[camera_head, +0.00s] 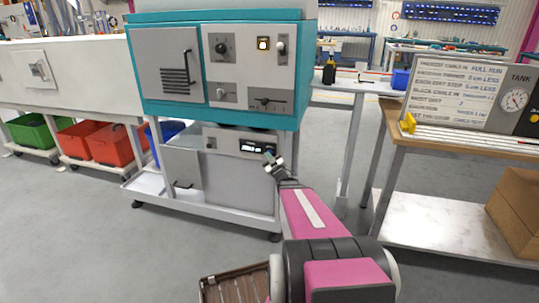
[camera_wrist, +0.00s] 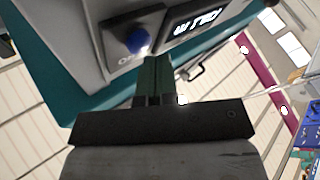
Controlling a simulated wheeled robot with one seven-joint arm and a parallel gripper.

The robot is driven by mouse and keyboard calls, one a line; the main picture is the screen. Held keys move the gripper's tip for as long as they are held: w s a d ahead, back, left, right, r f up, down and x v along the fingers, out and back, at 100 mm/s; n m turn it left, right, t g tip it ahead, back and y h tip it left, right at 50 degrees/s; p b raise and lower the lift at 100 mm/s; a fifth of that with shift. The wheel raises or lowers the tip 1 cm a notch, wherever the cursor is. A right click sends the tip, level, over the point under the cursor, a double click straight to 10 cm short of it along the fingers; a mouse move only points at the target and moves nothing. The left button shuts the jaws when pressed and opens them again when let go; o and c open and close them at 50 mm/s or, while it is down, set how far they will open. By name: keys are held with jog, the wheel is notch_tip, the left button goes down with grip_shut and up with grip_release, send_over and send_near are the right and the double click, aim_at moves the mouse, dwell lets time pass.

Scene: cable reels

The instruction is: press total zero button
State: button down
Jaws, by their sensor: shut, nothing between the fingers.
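A blue round button (camera_wrist: 137,40) sits on a dark square plate on the machine's grey face in the wrist view. Lettering beside it is only partly readable. A lit counter display (camera_wrist: 195,20) is next to it, and also shows in the head view (camera_head: 257,147) on the lower white panel. My gripper (camera_wrist: 154,64) is shut and empty, its fingertips just below the button in the wrist view. I cannot tell whether they touch the plate. In the head view my gripper (camera_head: 270,160) is at the panel, just below the display. I cannot make out the button there.
The teal machine (camera_head: 215,18) carries an upper panel with a black dial, a lit yellow button and a slider. A wooden bench (camera_head: 450,140) with a tank sign stands at the right. Red and green bins are at the left. Grey floor is open in front.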

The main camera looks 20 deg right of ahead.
jog(key=shift+w+d, duration=0.2)
jog(key=shift+w, duration=0.15)
dwell(0.6)
jog(key=shift+s, duration=0.1)
jog(key=shift+s+a, duration=0.5)
jog(key=shift+s, duration=0.1)
dwell(0.3)
jog(key=s+a, duration=0.1)
jog(key=s, duration=0.1)
jog(key=s+a, duration=0.1)
jog(key=s, duration=0.1)
jog(key=shift+a, duration=0.35)
dwell(0.8)
